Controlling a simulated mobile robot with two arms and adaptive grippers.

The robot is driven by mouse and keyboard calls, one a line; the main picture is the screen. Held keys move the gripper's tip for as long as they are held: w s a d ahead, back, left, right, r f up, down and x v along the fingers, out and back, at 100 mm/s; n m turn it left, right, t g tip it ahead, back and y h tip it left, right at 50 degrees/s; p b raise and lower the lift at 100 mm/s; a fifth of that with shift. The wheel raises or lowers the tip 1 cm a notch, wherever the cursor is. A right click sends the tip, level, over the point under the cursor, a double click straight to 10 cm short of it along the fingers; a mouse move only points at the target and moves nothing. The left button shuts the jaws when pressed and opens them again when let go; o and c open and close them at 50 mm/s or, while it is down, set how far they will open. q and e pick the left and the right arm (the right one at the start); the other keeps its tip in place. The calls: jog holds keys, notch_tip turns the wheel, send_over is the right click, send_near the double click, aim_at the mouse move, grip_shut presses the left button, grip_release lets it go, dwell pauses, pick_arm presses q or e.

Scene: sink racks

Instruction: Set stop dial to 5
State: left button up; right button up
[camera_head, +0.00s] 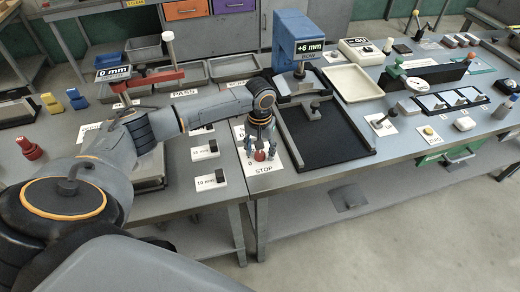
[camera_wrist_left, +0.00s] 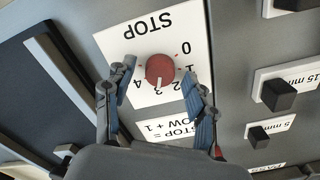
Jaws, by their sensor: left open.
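The stop dial is a red round knob (camera_wrist_left: 160,69) on a white card (camera_wrist_left: 122,40) marked STOP, which appears upside down in the left wrist view. Digits 0 to 4 show around it; a 5 is not readable, and a finger covers part of that side. In the head view the red knob (camera_head: 260,155) is partly behind my gripper. My left gripper (camera_head: 266,149) is open above the card, its fingers on either side of the knob with visible gaps. My right gripper is not in view.
The bench's front edge is close to the card.

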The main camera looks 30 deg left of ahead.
pick_arm(q)
jog(key=c, duration=1.2)
jog(key=shift+o, duration=0.2)
